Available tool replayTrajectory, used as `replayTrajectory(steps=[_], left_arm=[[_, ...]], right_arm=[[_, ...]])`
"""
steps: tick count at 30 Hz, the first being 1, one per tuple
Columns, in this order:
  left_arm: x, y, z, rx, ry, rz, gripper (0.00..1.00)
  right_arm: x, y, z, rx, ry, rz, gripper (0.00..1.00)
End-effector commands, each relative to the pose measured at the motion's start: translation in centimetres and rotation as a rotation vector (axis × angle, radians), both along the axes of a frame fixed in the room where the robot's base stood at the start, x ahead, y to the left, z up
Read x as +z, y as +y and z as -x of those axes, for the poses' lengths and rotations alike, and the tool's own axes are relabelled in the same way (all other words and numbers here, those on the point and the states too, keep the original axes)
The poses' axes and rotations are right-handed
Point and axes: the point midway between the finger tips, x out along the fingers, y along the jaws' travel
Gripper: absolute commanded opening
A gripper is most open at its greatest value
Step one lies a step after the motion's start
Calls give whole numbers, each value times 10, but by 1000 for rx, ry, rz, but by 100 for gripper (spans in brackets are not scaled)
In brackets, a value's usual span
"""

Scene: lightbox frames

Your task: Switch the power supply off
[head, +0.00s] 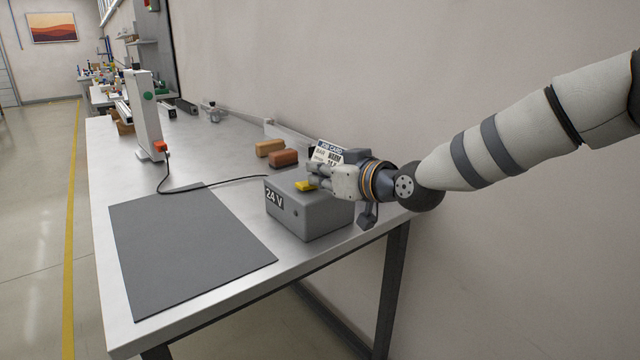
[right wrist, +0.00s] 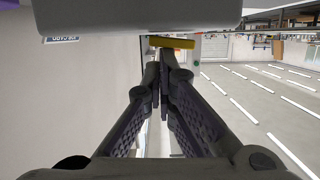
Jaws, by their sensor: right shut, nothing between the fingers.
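The power supply (head: 305,218) is a grey box marked "24 V" near the table's right edge. A yellow switch (head: 305,185) sits on its top, and it also shows in the right wrist view (right wrist: 172,43). My right gripper (head: 314,177) is shut and empty just above the box's top, its fingertips close to the yellow switch. In the right wrist view the closed fingertips (right wrist: 163,72) point toward the switch; I cannot tell whether they touch it. Part of the box's top is hidden behind the gripper. My left gripper is not in view.
A dark mat (head: 185,250) lies left of the box. A black cable (head: 215,185) runs to a white upright device (head: 146,115). The wall is close behind the table.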

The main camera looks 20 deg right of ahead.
Motion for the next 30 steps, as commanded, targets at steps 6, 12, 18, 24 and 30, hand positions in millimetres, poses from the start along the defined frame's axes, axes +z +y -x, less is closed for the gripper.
replayTrajectory(steps=[6,12,18,24,30], left_arm=[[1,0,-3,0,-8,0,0],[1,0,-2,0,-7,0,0],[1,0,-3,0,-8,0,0],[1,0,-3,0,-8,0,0],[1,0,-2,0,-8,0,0]], right_arm=[[-2,0,3,2,8,4,0],[5,-9,28,1,7,1,0],[16,-22,61,0,2,1,0],[20,-26,75,0,0,1,0],[20,-26,76,0,0,1,0]])
